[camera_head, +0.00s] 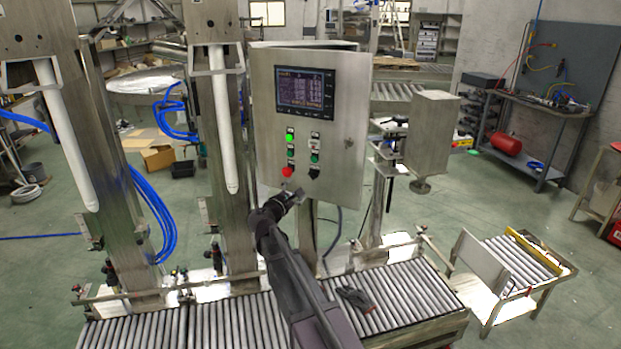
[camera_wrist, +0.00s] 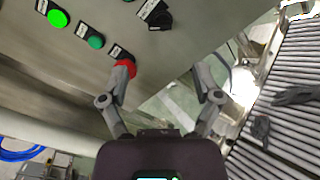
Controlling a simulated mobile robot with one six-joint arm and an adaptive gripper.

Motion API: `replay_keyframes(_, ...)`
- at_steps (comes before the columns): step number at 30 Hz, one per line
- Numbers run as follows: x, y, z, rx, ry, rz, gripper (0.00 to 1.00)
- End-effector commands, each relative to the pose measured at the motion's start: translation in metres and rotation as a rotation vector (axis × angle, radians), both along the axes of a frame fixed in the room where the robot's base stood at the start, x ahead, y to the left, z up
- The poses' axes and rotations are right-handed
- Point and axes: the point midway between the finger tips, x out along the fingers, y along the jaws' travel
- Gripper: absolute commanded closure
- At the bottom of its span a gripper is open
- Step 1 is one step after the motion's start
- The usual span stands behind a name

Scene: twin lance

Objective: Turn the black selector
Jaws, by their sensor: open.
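The black selector (camera_head: 314,172) sits at the lower right of the button group on the steel control box (camera_head: 345,120). In the wrist view the black selector (camera_wrist: 160,19) is near the top middle, beside a white label. The left finger overlaps or lies close to the red button (camera_wrist: 126,67); contact cannot be told.
A lit green button (camera_wrist: 57,18) and a darker green button (camera_wrist: 96,41) line up with the red one. The screen (camera_head: 306,92) is above the buttons. A roller conveyor (camera_head: 410,300) runs below, with dark gloves (camera_head: 355,298) on it. Steel columns with white tubes (camera_head: 220,130) stand left.

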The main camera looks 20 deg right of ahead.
Motion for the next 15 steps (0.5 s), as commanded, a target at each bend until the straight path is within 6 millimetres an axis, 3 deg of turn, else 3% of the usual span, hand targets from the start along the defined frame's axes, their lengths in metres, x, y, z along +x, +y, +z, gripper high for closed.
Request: replay_keyframes(15, 0.059, -0.054, 0.000, 0.000, 0.001, -0.001, 0.19)
